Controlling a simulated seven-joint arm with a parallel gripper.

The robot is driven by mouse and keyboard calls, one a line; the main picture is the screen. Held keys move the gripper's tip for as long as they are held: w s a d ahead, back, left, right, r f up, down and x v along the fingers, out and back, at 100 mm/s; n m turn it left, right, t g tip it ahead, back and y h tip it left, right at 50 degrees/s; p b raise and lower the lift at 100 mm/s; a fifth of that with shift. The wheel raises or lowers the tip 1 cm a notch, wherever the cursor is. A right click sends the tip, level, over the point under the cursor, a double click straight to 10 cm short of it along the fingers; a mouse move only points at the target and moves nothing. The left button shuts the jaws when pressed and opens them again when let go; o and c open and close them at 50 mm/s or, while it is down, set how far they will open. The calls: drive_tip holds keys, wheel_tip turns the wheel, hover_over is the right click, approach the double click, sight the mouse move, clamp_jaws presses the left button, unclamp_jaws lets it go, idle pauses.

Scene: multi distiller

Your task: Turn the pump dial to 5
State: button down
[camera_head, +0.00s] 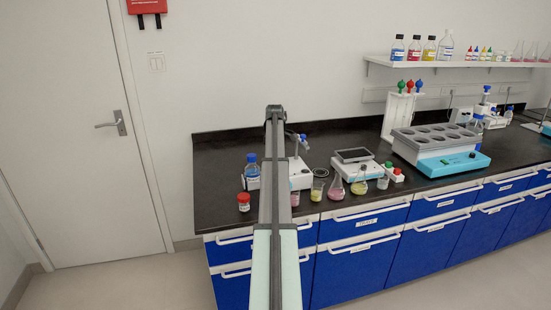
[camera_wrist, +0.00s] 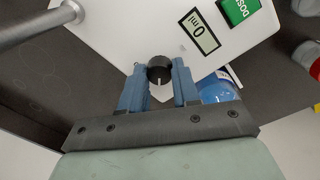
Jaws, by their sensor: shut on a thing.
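The pump is a white box (camera_wrist: 125,30) in the wrist view, with a small display (camera_wrist: 200,31) that seems to read 0 ml and a green label (camera_wrist: 238,10) reading DOSE. Its black round dial (camera_wrist: 159,68) has a white pointer mark facing the gripper's palm. My gripper (camera_wrist: 159,77) is shut on the dial, one blue finger on each side. In the head view my arm hides the gripper and the dial, and a white device (camera_head: 300,174) shows just right of the arm.
A blue-capped bottle (camera_head: 252,170) stands left of my arm; its cap (camera_wrist: 216,88) is close beside the right finger in the wrist view. A red-lidded jar (camera_head: 244,202) stands near the front edge. Several flasks, including a pink one (camera_head: 336,189), stand along the front to the right.

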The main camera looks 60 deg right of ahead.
drive_tip(key=c, duration=0.8)
unclamp_jaws()
drive_tip(key=shift+r, duration=0.15)
drive_tip(key=r, duration=1.3)
drive_tip(key=shift+a+r, duration=0.3)
drive_tip(key=shift+a, duration=0.05)
